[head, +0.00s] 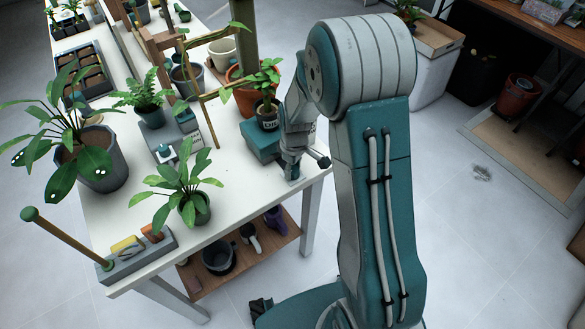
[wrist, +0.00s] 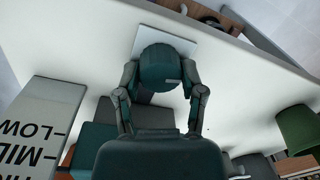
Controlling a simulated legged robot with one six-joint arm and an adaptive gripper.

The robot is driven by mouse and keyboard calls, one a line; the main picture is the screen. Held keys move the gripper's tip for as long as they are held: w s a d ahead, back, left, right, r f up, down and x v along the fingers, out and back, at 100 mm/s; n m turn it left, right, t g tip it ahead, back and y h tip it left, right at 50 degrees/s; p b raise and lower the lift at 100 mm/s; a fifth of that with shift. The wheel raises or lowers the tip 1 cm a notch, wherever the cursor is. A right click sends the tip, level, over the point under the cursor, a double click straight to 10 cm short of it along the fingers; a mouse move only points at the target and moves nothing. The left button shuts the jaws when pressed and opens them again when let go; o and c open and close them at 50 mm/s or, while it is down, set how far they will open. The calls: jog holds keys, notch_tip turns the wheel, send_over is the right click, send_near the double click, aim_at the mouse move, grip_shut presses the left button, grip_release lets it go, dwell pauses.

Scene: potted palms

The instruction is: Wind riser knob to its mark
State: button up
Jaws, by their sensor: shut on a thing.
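The riser knob (wrist: 160,68) is a round dark teal knob in front of a pale plate (wrist: 181,35) in the wrist view. A short pale line shows on its near edge. My gripper (wrist: 163,88) is shut on the knob, with one finger on each side. In the head view my gripper (head: 293,172) is low at the table's front right, beside a teal riser (head: 262,148) bearing a small potted plant (head: 267,112). There the knob is largely hidden. A grey scale plate (wrist: 40,125) reads LOW and MID; its rest is cut off.
The white table (head: 245,185) has free room left of my gripper. A second knob unit (head: 166,154), a leafy potted plant (head: 194,208) and a terracotta pot (head: 243,98) stand around. A green pot (wrist: 300,128) is at right in the wrist view.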

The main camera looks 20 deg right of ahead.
jog(key=m, duration=0.5)
jog(key=shift+m, duration=0.3)
jog(key=m, duration=0.4)
jog(key=shift+m+t, duration=0.3)
jog(key=m, duration=0.5)
jog(key=shift+m, duration=2.7)
jog(key=o, duration=1.2)
jog(key=shift+f, duration=0.1)
jog(key=shift+c, duration=0.2)
